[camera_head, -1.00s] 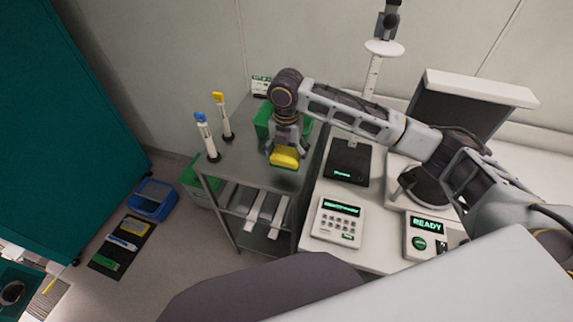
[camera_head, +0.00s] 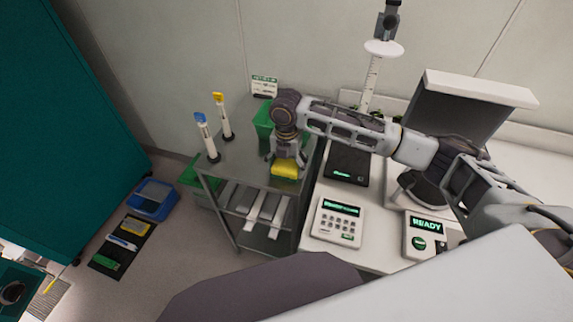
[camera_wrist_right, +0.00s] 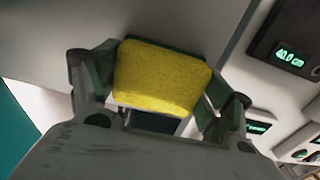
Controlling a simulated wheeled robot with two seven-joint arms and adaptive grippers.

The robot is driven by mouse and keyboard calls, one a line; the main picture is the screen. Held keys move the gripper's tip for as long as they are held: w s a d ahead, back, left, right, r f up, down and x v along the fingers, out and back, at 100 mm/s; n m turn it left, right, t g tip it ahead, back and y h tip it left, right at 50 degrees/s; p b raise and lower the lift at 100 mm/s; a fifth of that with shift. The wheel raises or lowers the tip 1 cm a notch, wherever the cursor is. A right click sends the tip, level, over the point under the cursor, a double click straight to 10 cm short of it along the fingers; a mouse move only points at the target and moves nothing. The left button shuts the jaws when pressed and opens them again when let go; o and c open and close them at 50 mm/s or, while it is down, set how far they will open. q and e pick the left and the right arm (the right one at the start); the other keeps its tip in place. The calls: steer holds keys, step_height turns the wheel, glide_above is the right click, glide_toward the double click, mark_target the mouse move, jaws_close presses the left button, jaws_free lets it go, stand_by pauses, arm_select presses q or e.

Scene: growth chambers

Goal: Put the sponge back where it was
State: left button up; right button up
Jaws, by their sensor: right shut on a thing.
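The yellow sponge (camera_head: 285,170) is between the fingers of my right gripper (camera_head: 286,160), over the top of the grey metal cart (camera_head: 240,170). In the right wrist view the sponge (camera_wrist_right: 162,78) fills the space between the fingertips, with a dark green edge along its far side. My right gripper (camera_wrist_right: 160,98) is shut on it. I cannot tell whether the sponge's underside touches the cart top. My left gripper is not in view.
A green bin (camera_head: 264,122) stands behind my right gripper. Two bottle brushes, one blue-topped (camera_head: 204,135) and one yellow-topped (camera_head: 223,115), stand on the cart's left. The white bench with a keypad device (camera_head: 338,222) and black scale (camera_head: 348,163) lies to the right.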

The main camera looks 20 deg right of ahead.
mark_target(286, 164)
steer(key=o, duration=1)
steer(key=shift+c, duration=0.2)
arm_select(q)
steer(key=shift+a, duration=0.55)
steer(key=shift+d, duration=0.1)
arm_select(e)
steer(key=shift+r, duration=0.85)
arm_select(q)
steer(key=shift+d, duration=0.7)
arm_select(e)
step_height(286, 164, up, 10)
steer(key=shift+r, duration=0.25)
